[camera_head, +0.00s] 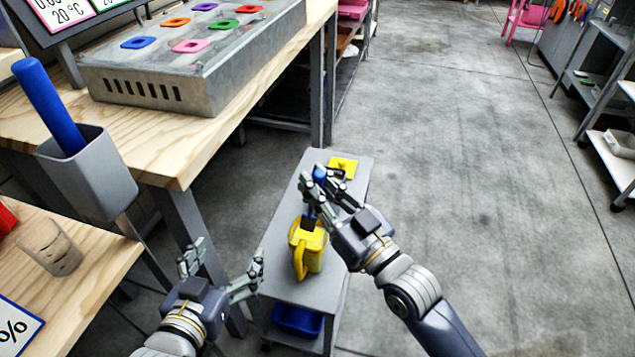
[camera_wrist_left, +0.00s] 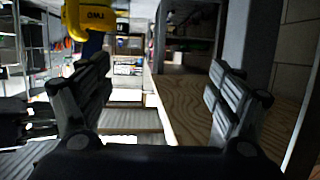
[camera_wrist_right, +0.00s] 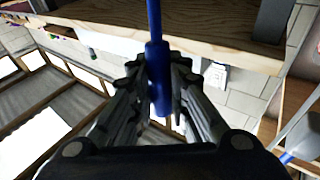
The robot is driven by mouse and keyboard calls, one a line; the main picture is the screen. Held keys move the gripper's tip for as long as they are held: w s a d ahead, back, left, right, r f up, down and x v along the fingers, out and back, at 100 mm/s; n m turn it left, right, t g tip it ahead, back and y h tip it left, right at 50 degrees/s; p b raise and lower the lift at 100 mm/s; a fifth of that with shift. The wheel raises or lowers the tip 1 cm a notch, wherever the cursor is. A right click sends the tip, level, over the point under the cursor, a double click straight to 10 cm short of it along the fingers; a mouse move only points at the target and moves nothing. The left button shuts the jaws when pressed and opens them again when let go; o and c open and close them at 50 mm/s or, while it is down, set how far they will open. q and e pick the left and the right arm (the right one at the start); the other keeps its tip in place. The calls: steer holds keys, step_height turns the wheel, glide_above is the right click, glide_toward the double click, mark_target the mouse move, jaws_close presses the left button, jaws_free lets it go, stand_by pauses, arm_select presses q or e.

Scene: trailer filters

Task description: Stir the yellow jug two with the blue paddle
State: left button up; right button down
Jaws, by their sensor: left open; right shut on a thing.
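The yellow jug (camera_head: 308,252) stands on the top of a grey cart (camera_head: 285,285), its handle toward the camera. My right gripper (camera_head: 319,183) is above it, shut on the blue paddle (camera_head: 320,172). In the right wrist view the paddle's blue shaft (camera_wrist_right: 154,45) runs between the fingers. The paddle's lower part is at the jug's mouth; how deep it reaches is hidden. My left gripper (camera_head: 224,262) is open and empty, left of the cart and apart from the jug. A yellow part with lettering (camera_wrist_left: 92,18) shows at the top of the left wrist view.
Another yellow item (camera_head: 343,165) lies on the cart's far end. A blue bin (camera_head: 297,320) is on its lower shelf. A wooden bench (camera_head: 150,150) carries a metal box (camera_head: 200,85) with coloured rings. A grey holder (camera_head: 95,185) with a blue rod is at left.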

steer(key=shift+f+b, duration=0.5)
steer(key=shift+f, duration=0.85)
steer(key=shift+f+b, duration=0.55)
steer(key=shift+b, duration=0.05)
steer(key=shift+f+b, duration=0.3)
steer(key=shift+f, duration=0.25)
arm_select(q)
steer(key=s+d+r+t+h, duration=0.1)
steer(key=s+r+t+h, duration=0.1)
steer(key=r+t, duration=0.3)
steer(key=s+r+t+h+b, duration=0.1)
steer(key=r+t, duration=0.5)
steer(key=r, duration=0.8)
steer(key=shift+s+d+t+h, duration=0.3)
steer(key=shift+s+d+h, duration=0.05)
steer(key=shift+s+h, duration=0.15)
arm_select(e)
steer(key=shift+f, duration=1.2)
arm_select(q)
steer(key=shift+r, duration=0.1)
steer(key=shift+w, duration=0.1)
